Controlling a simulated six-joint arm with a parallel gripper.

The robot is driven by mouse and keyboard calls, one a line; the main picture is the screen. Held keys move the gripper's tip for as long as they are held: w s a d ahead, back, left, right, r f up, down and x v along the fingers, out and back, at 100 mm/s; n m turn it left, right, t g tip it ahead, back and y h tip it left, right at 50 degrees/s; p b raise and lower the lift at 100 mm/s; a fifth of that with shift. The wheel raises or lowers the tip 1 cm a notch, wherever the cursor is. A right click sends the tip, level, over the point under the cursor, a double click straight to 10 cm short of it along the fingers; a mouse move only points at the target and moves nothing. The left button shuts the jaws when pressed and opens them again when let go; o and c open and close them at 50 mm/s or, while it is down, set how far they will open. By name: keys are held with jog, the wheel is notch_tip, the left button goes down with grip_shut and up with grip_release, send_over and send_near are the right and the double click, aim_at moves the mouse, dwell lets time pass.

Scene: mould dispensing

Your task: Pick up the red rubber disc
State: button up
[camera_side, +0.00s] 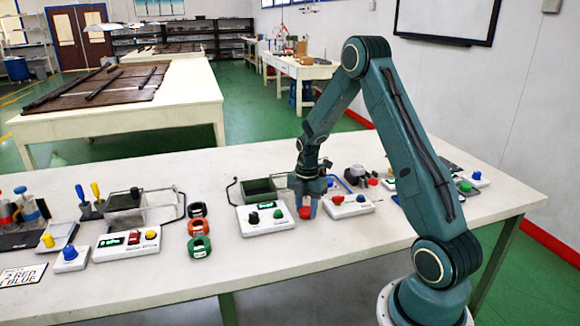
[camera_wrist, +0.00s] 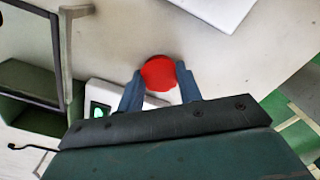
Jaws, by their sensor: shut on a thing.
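The red rubber disc (camera_side: 305,212) is at the tips of my gripper (camera_side: 307,203), near the front edge of a white control box. In the wrist view the red disc (camera_wrist: 158,72) sits between the two blue-grey fingers of my gripper (camera_wrist: 159,76), one finger against each side. The gripper is shut on it. Part of the disc's edge is hidden by the fingers. I cannot tell whether the disc touches the table or hangs just above it.
A white box with black and green knobs (camera_side: 265,226) stands left of the disc, with a green tray (camera_side: 259,190) behind. Another white box with a red knob (camera_side: 350,208) stands close on the right. Coloured rings (camera_side: 198,227) lie farther left. The table front (camera_side: 300,258) is clear.

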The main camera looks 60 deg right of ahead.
aim_at(306, 210)
notch_tip(306, 210, up, 20)
dwell(0.6)
jog(key=shift+f, duration=0.15)
dwell(0.4)
